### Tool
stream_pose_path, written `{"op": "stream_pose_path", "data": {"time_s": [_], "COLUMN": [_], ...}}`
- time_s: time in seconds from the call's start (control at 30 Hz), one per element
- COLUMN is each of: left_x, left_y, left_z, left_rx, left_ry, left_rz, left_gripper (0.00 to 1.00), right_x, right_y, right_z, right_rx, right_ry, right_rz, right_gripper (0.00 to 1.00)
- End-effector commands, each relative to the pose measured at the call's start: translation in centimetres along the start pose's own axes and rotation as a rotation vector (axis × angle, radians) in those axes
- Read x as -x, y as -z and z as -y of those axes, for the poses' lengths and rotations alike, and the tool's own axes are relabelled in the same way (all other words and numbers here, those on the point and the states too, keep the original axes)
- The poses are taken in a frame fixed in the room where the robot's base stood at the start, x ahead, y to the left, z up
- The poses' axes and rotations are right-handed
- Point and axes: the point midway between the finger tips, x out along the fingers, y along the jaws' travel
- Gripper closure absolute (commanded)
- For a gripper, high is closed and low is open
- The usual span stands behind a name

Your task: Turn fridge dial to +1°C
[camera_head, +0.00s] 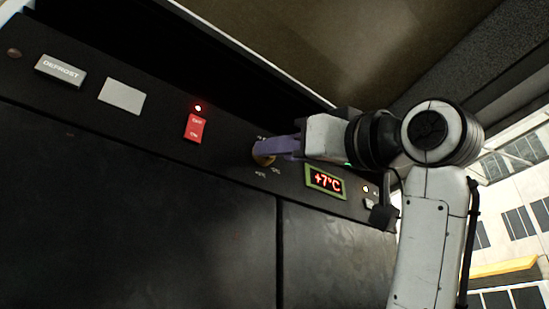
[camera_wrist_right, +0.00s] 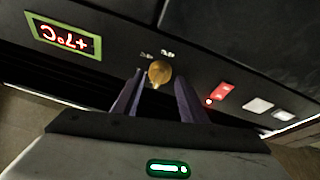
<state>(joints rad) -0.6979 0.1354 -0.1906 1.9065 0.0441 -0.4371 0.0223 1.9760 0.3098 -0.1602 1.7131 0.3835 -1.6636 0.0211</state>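The fridge dial (camera_wrist_right: 159,73) is a small brass-coloured knob on the black panel, with small printed temperature marks beside it. In the head view, only part of the dial (camera_head: 264,159) shows beside my right gripper's purple fingers. My right gripper (camera_head: 272,149) reaches it from the right. In the wrist view, the fingers of my right gripper (camera_wrist_right: 161,82) are apart, one on each side of the dial, with gaps visible; I see no clear contact. The temperature display (camera_head: 325,182) reads +7°C in red. My left gripper is not in view.
The panel also carries a lit red switch (camera_head: 194,128), a blank grey plate (camera_head: 122,96) and a DEFROST plate (camera_head: 61,70), all left of the dial in the head view. Dark fridge doors (camera_head: 150,210) lie below. A window with a building outside is at the right.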

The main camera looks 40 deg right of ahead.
Motion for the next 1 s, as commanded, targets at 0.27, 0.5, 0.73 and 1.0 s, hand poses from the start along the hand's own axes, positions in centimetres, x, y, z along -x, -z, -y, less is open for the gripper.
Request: {"op": "stream_pose_path", "data": {"time_s": [0.27,0.5,0.73,1.0], "left_x": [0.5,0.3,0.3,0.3], "left_y": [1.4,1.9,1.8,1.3], "left_z": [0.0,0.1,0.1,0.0], "left_rx": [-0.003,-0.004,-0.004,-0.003], "left_ry": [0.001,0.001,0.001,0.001], "left_rz": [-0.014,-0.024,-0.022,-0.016], "left_gripper": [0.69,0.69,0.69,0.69], "right_x": [-2.3,-2.4,-2.3,-2.3], "right_y": [0.0,0.0,0.0,0.0], "right_z": [0.0,0.0,0.0,0.1], "right_rx": [0.000,0.000,0.000,-0.033], "right_ry": [0.001,0.000,0.000,-0.013], "right_rz": [0.000,0.000,0.000,0.002], "right_gripper": [0.61,0.61,0.91,0.91]}}
